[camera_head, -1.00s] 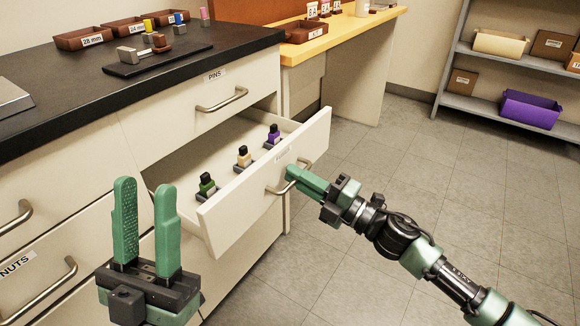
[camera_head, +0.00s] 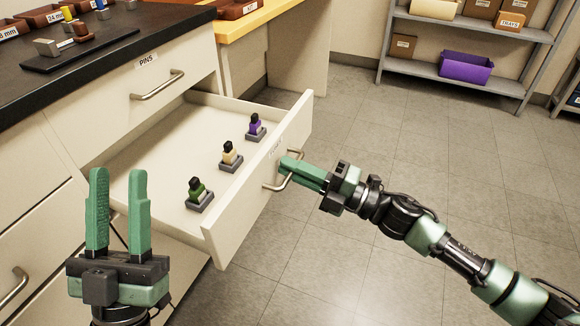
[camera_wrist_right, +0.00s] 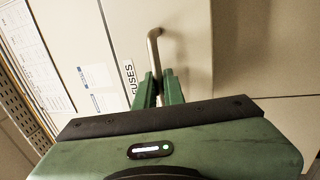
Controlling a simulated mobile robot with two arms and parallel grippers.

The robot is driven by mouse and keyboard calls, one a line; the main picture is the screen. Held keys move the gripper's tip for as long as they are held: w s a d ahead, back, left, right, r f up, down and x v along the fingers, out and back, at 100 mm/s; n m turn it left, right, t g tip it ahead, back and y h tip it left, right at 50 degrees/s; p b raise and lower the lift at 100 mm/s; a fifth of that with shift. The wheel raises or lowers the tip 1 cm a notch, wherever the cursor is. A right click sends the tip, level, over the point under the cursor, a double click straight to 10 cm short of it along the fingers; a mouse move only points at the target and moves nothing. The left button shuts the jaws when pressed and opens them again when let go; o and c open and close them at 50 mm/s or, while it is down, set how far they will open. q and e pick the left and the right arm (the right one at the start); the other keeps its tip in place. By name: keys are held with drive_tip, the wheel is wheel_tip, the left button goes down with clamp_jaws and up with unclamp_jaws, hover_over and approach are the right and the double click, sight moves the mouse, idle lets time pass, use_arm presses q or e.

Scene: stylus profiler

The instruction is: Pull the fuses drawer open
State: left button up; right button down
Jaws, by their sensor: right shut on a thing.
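The fuses drawer (camera_head: 245,200) stands well open below the pins drawer in the head view. Its inside shows several small items on grey bases: a green one (camera_head: 198,194), a cream one (camera_head: 230,156) and a purple one (camera_head: 255,127). My right gripper (camera_head: 286,170) is shut on the drawer's metal handle (camera_head: 270,187). The right wrist view shows the handle (camera_wrist_right: 153,45) between its fingers (camera_wrist_right: 160,88), beside the FUSES label (camera_wrist_right: 128,80). My left gripper (camera_head: 118,200) is open and empty, fingers up, left of the drawer in the picture.
The pins drawer (camera_head: 150,78) above is shut. A black countertop (camera_head: 110,50) carries trays and small parts. A yellow bench (camera_head: 245,20) stands behind. A shelf (camera_head: 430,72) with a purple bin (camera_head: 466,67) is at the back right. The floor (camera_head: 370,130) right of the drawer is clear.

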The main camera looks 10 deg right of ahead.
drive_tip(key=shift+f, duration=0.1)
drive_tip(key=c, duration=1.8)
unclamp_jaws()
